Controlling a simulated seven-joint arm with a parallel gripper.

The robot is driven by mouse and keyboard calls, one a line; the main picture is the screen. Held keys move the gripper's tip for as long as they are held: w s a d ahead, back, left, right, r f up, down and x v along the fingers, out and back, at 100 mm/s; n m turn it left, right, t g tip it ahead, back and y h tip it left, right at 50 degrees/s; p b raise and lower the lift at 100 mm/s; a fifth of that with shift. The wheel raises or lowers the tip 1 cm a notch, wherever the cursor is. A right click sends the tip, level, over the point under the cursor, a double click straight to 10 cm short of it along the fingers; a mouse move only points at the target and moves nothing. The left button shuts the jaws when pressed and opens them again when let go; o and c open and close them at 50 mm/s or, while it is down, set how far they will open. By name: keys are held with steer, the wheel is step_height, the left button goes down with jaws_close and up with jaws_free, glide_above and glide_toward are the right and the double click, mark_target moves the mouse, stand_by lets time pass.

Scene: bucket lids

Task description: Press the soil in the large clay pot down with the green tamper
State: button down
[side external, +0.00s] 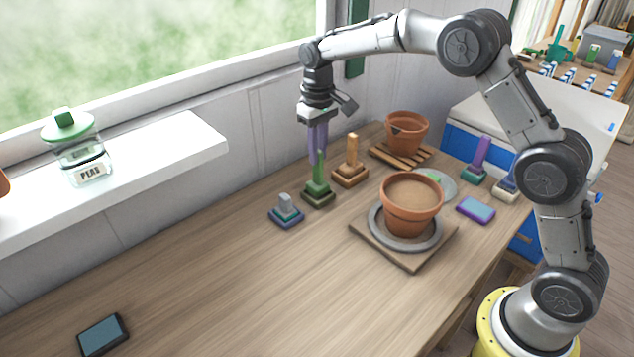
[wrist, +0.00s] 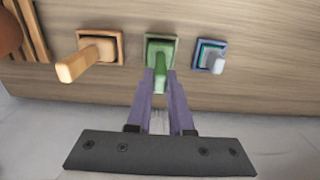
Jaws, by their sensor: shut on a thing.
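The green tamper (side external: 318,188) stands upright on a dark green square base on the bench, near the wall. My gripper (side external: 318,157) is above it, with its purple fingers shut on the upper part of the tamper's handle. In the wrist view the green tamper (wrist: 160,52) shows between the fingertips of my gripper (wrist: 161,82). The large clay pot (side external: 410,212) stands to the right, filled with brown soil (side external: 412,190) near its rim. It sits in a grey round saucer (side external: 377,228) on a square board.
An orange tamper (side external: 351,168) stands close right of the green one, and a small blue-grey tamper (side external: 286,210) close left. A smaller clay pot (side external: 407,130) sits on a slatted stand behind. A purple-handled tamper (side external: 477,160) stands further right. The bench's front left is mostly clear.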

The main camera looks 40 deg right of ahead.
steer(key=shift+r, duration=2.2)
steer(key=shift+s, duration=0.1)
steer(key=s+d+r, duration=0.3)
steer(key=s+r, duration=0.2)
steer(key=s, duration=0.5)
steer(key=s+d+r, duration=0.4)
steer(key=s+r, duration=0.2)
steer(key=s, duration=0.5)
steer(key=shift+f, duration=2.4)
steer(key=shift+f, duration=2.55)
steer(key=shift+w+r, duration=0.1)
steer(key=shift+r, duration=0.05)
